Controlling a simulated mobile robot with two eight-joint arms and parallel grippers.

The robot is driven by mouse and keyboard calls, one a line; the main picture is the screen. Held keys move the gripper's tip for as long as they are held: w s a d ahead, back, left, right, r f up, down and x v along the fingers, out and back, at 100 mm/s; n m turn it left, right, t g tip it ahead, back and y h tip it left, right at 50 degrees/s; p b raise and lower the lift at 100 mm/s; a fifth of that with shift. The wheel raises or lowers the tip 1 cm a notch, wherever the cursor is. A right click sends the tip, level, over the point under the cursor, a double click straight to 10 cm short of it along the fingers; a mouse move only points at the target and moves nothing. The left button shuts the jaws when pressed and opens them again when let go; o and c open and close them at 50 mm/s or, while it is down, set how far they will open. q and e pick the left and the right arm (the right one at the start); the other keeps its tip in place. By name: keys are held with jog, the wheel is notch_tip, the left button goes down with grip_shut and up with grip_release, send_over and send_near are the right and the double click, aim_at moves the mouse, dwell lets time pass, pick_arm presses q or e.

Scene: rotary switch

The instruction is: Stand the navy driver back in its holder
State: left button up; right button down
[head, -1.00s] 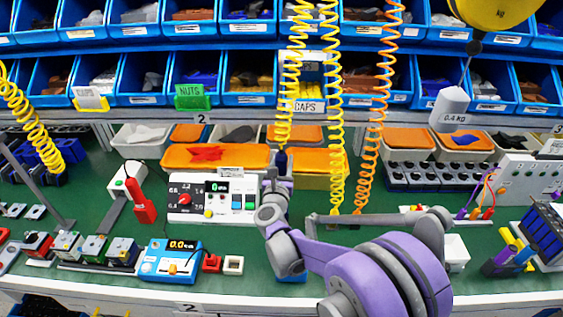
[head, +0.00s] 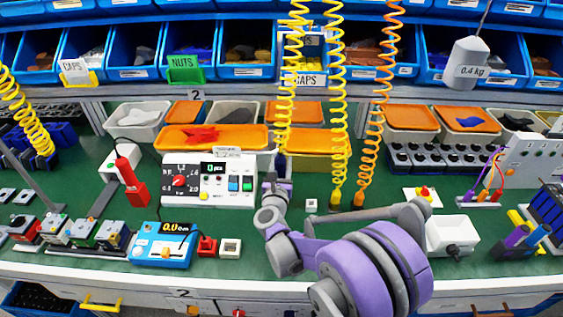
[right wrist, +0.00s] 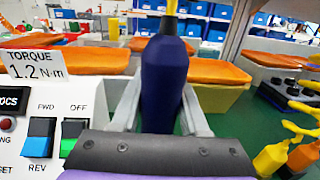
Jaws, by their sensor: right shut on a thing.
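My right gripper (head: 278,184) is shut on the navy driver (right wrist: 165,85), which stands upright between the two fingers in the right wrist view. In the head view only a little of the driver (head: 281,164) shows above the gripper, below a yellow coiled cord. The gripper is just right of the torque control panel (head: 208,182). A small white block (head: 311,205) stands on the bench to its right; I cannot tell whether it is the holder. The driver's lower end is hidden. My left gripper is out of view.
A yellow driver (head: 335,197) and an orange driver (head: 359,197) stand right of my gripper under their coiled cords. Orange-lidded bins (head: 318,141) lie behind. A white tray (head: 452,234) is at the right.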

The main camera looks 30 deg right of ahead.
dwell(0.3)
jog(key=shift+f, duration=0.2)
jog(key=shift+f+b, duration=0.2)
jog(key=shift+b, duration=0.15)
dwell(0.3)
jog(key=shift+c, duration=1.7)
grip_release()
jog(key=v, duration=1.1)
jog(key=shift+w, duration=0.1)
